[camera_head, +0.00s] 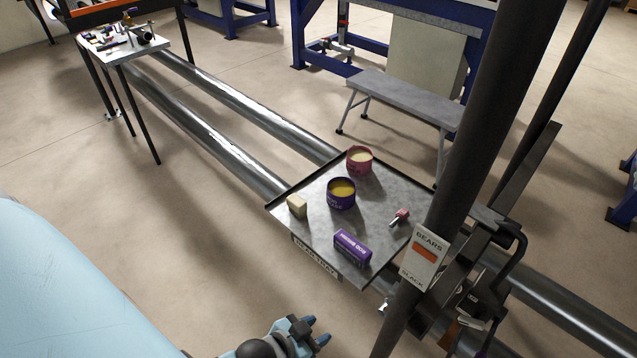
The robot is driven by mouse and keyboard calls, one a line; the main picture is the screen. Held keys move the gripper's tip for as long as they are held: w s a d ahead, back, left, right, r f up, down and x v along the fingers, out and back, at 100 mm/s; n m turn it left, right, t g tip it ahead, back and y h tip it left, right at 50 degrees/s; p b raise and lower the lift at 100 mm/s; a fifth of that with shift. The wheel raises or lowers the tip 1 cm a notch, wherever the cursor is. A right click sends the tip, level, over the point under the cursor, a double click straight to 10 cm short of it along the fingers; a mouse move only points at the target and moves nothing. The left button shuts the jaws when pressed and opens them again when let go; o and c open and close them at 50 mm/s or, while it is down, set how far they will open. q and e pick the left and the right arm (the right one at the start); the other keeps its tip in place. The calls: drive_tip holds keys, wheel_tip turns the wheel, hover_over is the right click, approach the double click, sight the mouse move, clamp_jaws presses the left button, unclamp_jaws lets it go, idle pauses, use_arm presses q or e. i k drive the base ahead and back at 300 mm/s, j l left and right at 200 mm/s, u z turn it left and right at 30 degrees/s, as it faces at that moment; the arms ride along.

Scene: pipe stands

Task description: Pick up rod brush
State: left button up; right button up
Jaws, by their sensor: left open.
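A purple box (352,247) with white lettering lies near the front edge of a grey metal tray (318,207). The lettering appears upside down and may read rod brush, but I cannot be sure. A small pink-and-white item (399,217) lies near the tray's right edge. My left gripper (317,330) is at the bottom of the head view, below and to the left of the box in the picture. Its blue fingers are apart and empty, and it touches nothing on the tray. My right gripper is not in view.
The tray also holds a purple tin (341,193), a pink tin (359,159) and a pale block (297,206). A thick dark post (470,150) with a sign (423,256) stands close on the right. Long metal pipes (215,139) run behind the tray.

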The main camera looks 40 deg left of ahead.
sight(349, 247)
drive_tip(key=u, duration=0.8)
